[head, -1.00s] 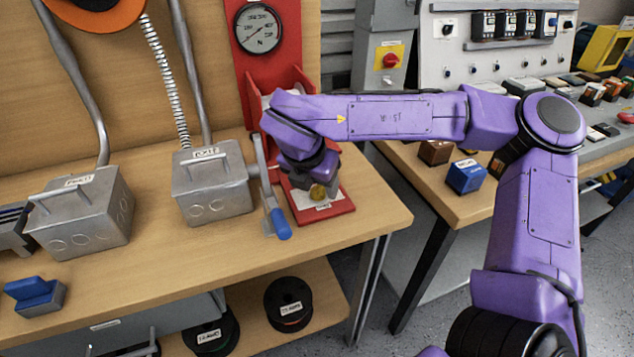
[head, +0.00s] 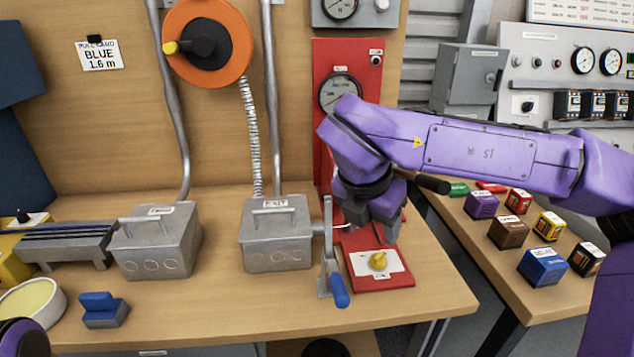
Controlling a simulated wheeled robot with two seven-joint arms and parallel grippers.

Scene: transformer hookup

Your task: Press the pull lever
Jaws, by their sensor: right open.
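The lever (head: 328,252) is a grey metal arm with a blue grip (head: 340,291). It stands at the bench's front, between the right grey box and a red stand (head: 322,130) with a round gauge. A yellow knob (head: 378,260) sits on a white plate on the stand's red base. My right gripper (head: 366,240) is open, pointing down above the red base, behind the knob and to the right of the lever. It appears apart from the lever's blue grip. The arm and gripper hide part of the stand.
Two grey boxes with handles (head: 160,240) (head: 275,236) stand left of the lever, with conduits rising behind. A blue block (head: 103,309) lies at the front left. An orange reel (head: 208,42) hangs on the back panel. Several small coloured boxes stand on the right table (head: 470,235).

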